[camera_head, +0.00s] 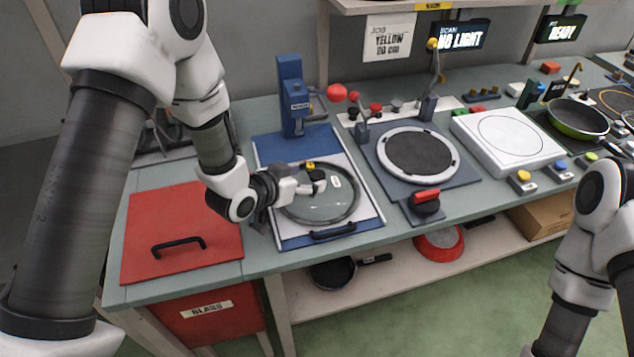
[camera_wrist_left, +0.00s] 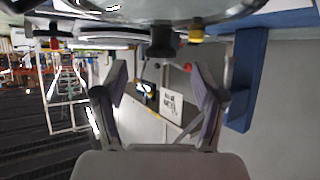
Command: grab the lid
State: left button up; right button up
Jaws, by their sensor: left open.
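The round glass lid (camera_head: 335,213) with a dark rim lies on the white plate of a blue-edged press station (camera_head: 365,205). In the left wrist view the lid (camera_wrist_left: 120,10) spans the top edge, and its dark knob (camera_wrist_left: 162,42) stands roughly centred, beyond the fingertips. My left gripper (camera_head: 312,183) reaches over the lid from the left and hides part of it. In the wrist view its two fingers (camera_wrist_left: 161,82) are apart, with nothing held between them. My right arm shows at the right edge, but its gripper is out of view.
A blue lever press (camera_head: 291,95) stands behind the lid. A red cover with a black handle (camera_head: 178,245) lies to the left. A ring station (camera_head: 455,160), a white scale plate (camera_head: 510,140) and a green pan (camera_head: 578,118) stand to the right. A lower shelf holds pans.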

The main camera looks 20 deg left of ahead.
aim_at(316, 174)
pick_arm(q)
jog(key=p+x, duration=0.1)
jog(key=x, duration=0.4)
jog(key=shift+w+f, duration=0.1)
jog(key=shift+w, duration=0.1)
jog(key=shift+s, duration=0.15)
grip_shut()
